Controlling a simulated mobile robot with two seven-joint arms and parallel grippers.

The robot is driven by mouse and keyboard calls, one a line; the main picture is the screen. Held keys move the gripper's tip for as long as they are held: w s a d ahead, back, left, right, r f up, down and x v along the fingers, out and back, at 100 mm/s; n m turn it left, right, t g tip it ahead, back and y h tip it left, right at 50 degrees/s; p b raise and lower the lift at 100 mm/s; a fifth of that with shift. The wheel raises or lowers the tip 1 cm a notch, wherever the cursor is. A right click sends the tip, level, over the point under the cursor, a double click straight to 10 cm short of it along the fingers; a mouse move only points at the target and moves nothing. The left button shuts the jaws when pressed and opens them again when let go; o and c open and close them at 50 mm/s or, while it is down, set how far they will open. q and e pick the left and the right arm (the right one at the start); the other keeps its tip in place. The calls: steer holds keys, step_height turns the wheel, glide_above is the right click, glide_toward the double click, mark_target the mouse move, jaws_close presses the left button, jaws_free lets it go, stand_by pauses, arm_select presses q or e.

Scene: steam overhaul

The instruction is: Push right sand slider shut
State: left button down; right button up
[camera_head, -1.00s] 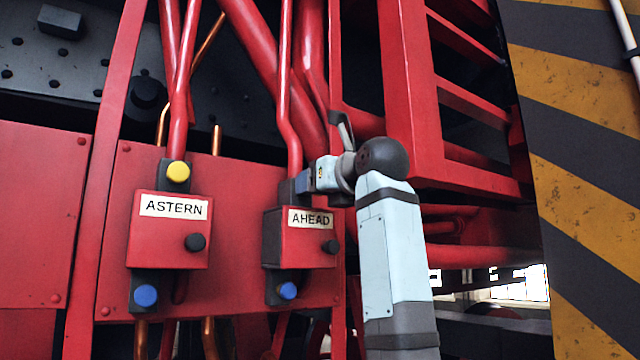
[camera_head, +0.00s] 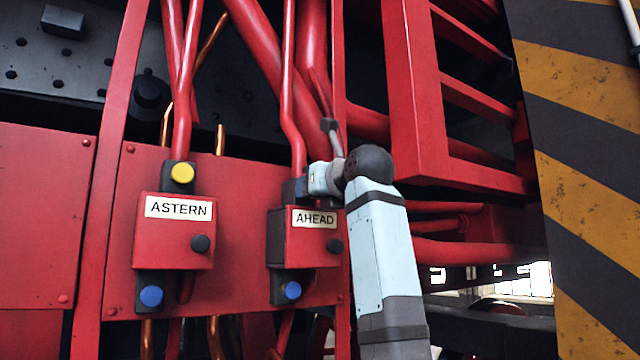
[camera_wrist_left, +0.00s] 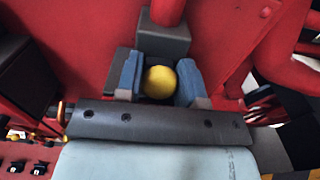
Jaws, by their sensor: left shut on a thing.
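The right sand slider is the dark bar (camera_head: 284,277) running through the red AHEAD box (camera_head: 312,246). A blue knob (camera_head: 292,290) shows at its lower end. My left gripper (camera_head: 298,188) is at the slider's upper end, just above the box. In the left wrist view its two blue-grey fingers are shut around a yellow knob (camera_wrist_left: 159,82), in front of a dark block (camera_wrist_left: 163,38). In the head view the gripper hides this yellow knob. My right gripper is not in view.
The ASTERN box (camera_head: 175,231) to the left has a yellow knob (camera_head: 182,172) above and a blue knob (camera_head: 151,295) below. Red pipes (camera_head: 291,100) come down close behind my gripper. A red frame (camera_head: 417,100) stands to the right.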

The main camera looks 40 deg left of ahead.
arm_select(q)
steer(key=c, duration=0.8)
jaws_free()
steer(key=shift+a+r, duration=0.1)
steer(key=shift+o, duration=0.2)
steer(key=shift+a, duration=0.1)
steer(key=b+v, duration=0.2)
steer(key=v, duration=1.1)
steer(key=shift+d+b, duration=0.4)
steer(key=shift+s, duration=0.1)
